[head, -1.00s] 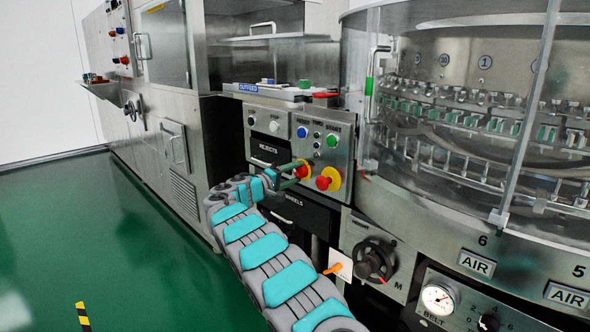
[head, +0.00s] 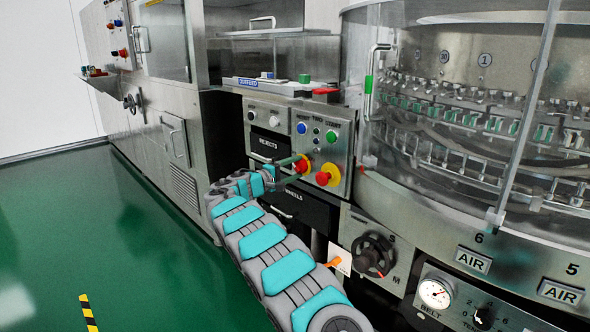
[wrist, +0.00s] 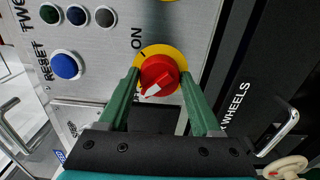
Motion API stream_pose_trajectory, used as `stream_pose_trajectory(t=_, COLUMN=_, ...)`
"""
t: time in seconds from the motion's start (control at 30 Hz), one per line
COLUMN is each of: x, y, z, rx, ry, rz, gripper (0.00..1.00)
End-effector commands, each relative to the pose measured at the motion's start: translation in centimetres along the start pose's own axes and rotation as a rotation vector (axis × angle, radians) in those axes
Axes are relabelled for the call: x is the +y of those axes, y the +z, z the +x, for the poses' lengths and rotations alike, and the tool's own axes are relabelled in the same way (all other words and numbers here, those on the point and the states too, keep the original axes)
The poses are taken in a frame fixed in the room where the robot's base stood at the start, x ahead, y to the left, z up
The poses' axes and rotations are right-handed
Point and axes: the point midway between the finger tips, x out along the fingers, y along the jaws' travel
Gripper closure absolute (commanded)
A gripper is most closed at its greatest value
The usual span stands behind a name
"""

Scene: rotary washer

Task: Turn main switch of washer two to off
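A red rotary switch on a yellow ring (wrist: 158,77) fills the middle of the wrist view. The word ON is printed near the ring's upper left. A white mark shows on the knob's lower-left part. In the head view this switch (head: 303,167) is the left one of two on the washer's steel panel. My gripper (wrist: 160,78) has two green fingers, one on each side of the red knob, with a gap between them. I cannot tell whether they touch it. In the head view my gripper (head: 289,168) reaches the panel from the left.
A second red and yellow switch (head: 327,175) sits just right and below. Blue (head: 301,128) and green (head: 332,136) buttons are above; a blue reset button (wrist: 66,65) shows in the wrist view. Black drawers (head: 285,205) with handles lie below.

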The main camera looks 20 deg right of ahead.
Motion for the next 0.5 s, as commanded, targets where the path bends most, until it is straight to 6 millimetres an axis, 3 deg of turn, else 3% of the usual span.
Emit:
stream_pose_trajectory(t=0.03, x=-0.17, y=-0.04, z=-0.01, rx=0.001, ry=-0.002, rz=-0.002, gripper=0.3)
stream_pose_trajectory(t=0.27, x=-0.09, y=-0.03, z=-0.01, rx=0.001, ry=-0.001, rz=-0.001, gripper=0.06)
stream_pose_trajectory(t=0.5, x=-0.02, y=-0.04, z=-0.09, rx=0.001, ry=0.0, rz=0.0, gripper=0.06)
